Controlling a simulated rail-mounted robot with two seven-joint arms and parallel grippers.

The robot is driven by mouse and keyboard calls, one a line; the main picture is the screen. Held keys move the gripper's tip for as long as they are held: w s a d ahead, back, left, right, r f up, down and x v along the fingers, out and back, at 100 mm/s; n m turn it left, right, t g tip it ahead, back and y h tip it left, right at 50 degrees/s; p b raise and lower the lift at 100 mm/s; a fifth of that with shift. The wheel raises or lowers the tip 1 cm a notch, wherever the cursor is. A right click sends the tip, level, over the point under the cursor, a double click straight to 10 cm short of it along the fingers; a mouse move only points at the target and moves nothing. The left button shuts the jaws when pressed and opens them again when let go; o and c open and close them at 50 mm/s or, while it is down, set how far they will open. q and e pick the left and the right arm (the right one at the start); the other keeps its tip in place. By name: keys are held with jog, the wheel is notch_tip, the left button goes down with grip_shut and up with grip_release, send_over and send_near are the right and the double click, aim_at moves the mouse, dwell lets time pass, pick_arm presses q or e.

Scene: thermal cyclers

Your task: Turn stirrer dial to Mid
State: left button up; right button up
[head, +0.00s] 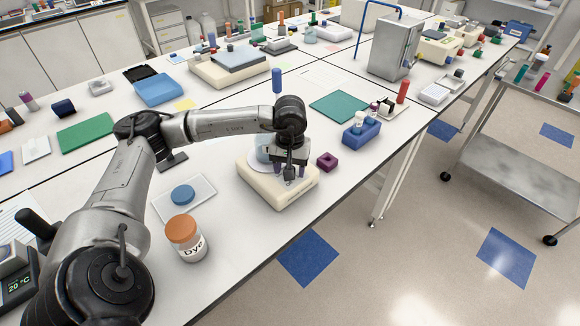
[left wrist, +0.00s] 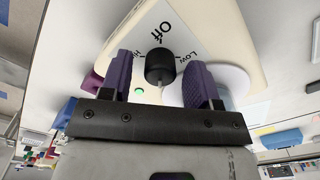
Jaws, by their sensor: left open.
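The stirrer (head: 262,190) is a cream box near the table's front edge, partly hidden by my left arm. In the left wrist view, its face (left wrist: 205,22) carries the words Off, Low and Hi around a black dial (left wrist: 160,68). A green light (left wrist: 139,90) shows beside the dial. Which mark the dial points to cannot be told. My left gripper (head: 290,172) is over the stirrer's front. In the left wrist view its two purple fingers (left wrist: 159,75) are apart, one on each side of the dial, with visible gaps. My right gripper is not seen.
A Dye jar (head: 186,240) with an orange lid and a tray (head: 206,188) with a blue lid (head: 183,195) stand left of the stirrer. A small purple block (head: 327,161) and a blue tube rack (head: 361,134) stand to its right. Floor lies beyond the front edge.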

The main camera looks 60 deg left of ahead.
pick_arm(q)
jog(key=shift+r, duration=0.15)
notch_tip(320, 180, up, 14)
jog(key=p, duration=0.3)
jog(key=shift+f, duration=0.2)
dwell(0.5)
